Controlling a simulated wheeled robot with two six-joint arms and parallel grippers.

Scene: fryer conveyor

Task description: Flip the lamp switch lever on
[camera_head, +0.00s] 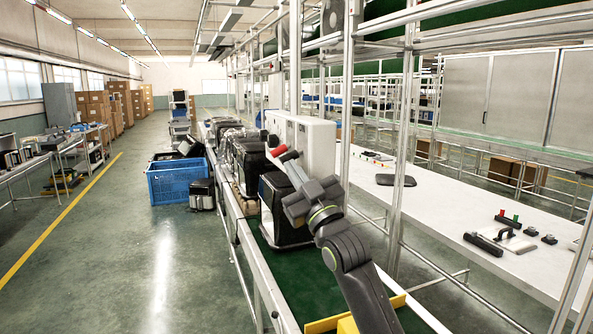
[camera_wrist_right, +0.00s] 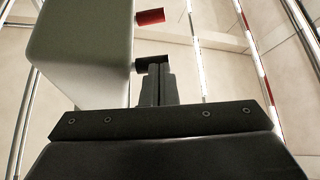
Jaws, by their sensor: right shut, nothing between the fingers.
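A white box (camera_head: 312,146) stands beside the conveyor, and it fills the left of the right wrist view (camera_wrist_right: 85,45). A red cylindrical lever (camera_head: 278,151) sticks out from its side; it also shows in the right wrist view (camera_wrist_right: 150,17). A black cylindrical knob (camera_wrist_right: 150,60) sticks out below it there. My right gripper (camera_head: 289,157) is shut and empty, close to the box's side. In the right wrist view its fingertips (camera_wrist_right: 155,68) overlap the black knob; I cannot tell whether they touch. My left gripper is not in view.
Several black fryers (camera_head: 246,160) stand on the green conveyor (camera_head: 312,290) under and behind my right arm. Metal posts (camera_head: 296,60) rise close to the box. A blue crate (camera_head: 176,182) stands on the floor at left. A white table (camera_head: 450,205) holds small parts at right.

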